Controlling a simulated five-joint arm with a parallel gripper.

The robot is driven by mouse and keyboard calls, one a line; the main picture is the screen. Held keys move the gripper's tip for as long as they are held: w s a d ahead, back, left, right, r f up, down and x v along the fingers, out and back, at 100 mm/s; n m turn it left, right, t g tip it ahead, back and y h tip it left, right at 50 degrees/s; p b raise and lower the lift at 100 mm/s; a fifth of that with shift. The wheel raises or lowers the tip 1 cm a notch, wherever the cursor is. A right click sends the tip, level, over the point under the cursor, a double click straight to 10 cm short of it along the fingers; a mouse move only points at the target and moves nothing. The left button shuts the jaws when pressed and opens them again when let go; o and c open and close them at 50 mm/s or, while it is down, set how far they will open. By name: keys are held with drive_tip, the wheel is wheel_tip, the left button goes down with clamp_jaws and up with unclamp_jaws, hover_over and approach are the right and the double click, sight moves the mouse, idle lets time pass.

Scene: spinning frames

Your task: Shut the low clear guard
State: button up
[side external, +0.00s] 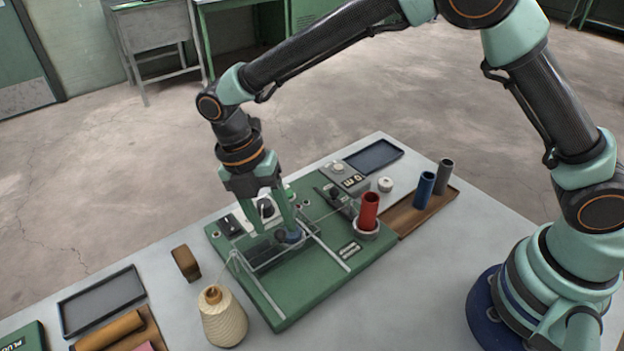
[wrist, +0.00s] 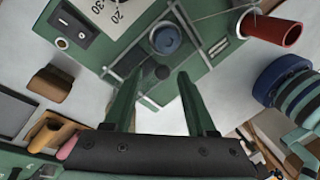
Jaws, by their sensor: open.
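The low clear guard (side external: 272,251) is a see-through panel with thin pale edges, on the green machine base (side external: 325,278). Two pale rails run from it toward the front of the base. In the wrist view the guard (wrist: 142,72) is faint, and its exact position along the rails is hard to tell. My gripper (side external: 275,231) points down at the guard area, near a round blue knob (side external: 290,235). In the wrist view my gripper (wrist: 157,80) has its two green fingers apart with nothing between them. I cannot tell whether a finger touches the guard.
A red tube (side external: 369,211) stands on the base's right side. Blue (side external: 424,190) and grey tubes stand on a brown tray (side external: 408,217). A cream thread cone (side external: 223,318) stands at the front left. A brown block (side external: 186,263) and dark tray (side external: 103,298) lie left.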

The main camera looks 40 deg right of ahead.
drive_tip(key=v, duration=1.1)
drive_tip(key=shift+w+r, duration=0.1)
drive_tip(key=s+d+r+m+t+y, duration=0.1)
drive_tip(key=d+r+m+t, duration=0.1)
drive_tip(key=d+r+m, duration=0.35)
drive_tip(key=s+d+r+m+t+y, duration=0.1)
drive_tip(key=d+r+m, duration=0.1)
drive_tip(key=d+m, duration=0.55)
drive_tip(key=s+d+f+m+t, duration=0.2)
drive_tip(key=s+d+m+t, duration=0.3)
drive_tip(key=s+d+m, duration=0.3)
drive_tip(key=d+m, duration=0.4)
drive_tip(key=m, duration=0.2)
drive_tip(key=shift+d, duration=0.3)
